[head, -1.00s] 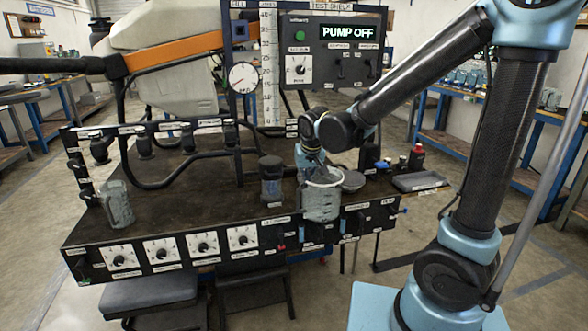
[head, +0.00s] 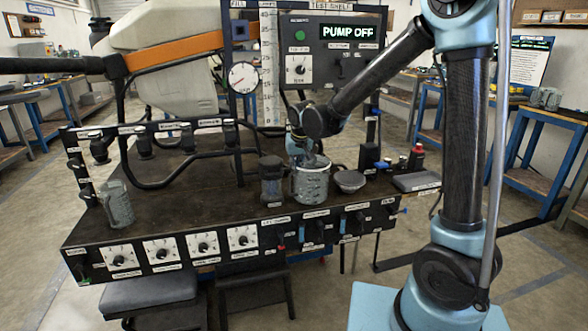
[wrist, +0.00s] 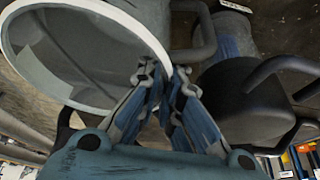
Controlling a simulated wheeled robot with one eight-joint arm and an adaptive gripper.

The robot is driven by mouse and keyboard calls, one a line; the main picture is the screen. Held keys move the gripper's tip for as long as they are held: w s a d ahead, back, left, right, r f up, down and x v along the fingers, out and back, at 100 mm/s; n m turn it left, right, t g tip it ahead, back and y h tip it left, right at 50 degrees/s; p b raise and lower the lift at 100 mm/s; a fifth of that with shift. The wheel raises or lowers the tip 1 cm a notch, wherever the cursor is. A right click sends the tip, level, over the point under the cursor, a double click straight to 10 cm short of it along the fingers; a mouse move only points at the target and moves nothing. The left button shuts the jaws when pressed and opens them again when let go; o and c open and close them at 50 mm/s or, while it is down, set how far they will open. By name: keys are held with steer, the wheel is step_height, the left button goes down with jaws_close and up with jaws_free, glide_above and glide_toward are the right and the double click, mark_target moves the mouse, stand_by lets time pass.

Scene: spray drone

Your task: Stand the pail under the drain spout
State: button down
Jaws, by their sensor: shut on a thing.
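The pail (head: 311,186) is a grey metal bucket with a pale rim, upright at the right front of the dark bench top. I cannot tell whether its base touches the bench. My gripper (head: 309,163) is above its back rim, fingers down, shut on the pail. In the wrist view, the pail's open mouth (wrist: 85,55) fills the upper left, and my blue-padded fingertips (wrist: 160,75) close at its rim. I cannot make out the drain spout for certain.
A dark jar (head: 271,188) stands just left of the pail and a dark bowl (head: 349,180) just right. A grey jug (head: 118,205) stands at the bench's left end. A tray (head: 416,182) and small bottles are at the right. The bench middle is clear.

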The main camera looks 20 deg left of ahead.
steer(key=c, duration=1.8)
jaws_free()
steer(key=v, duration=1.2)
steer(key=shift+d, duration=0.1)
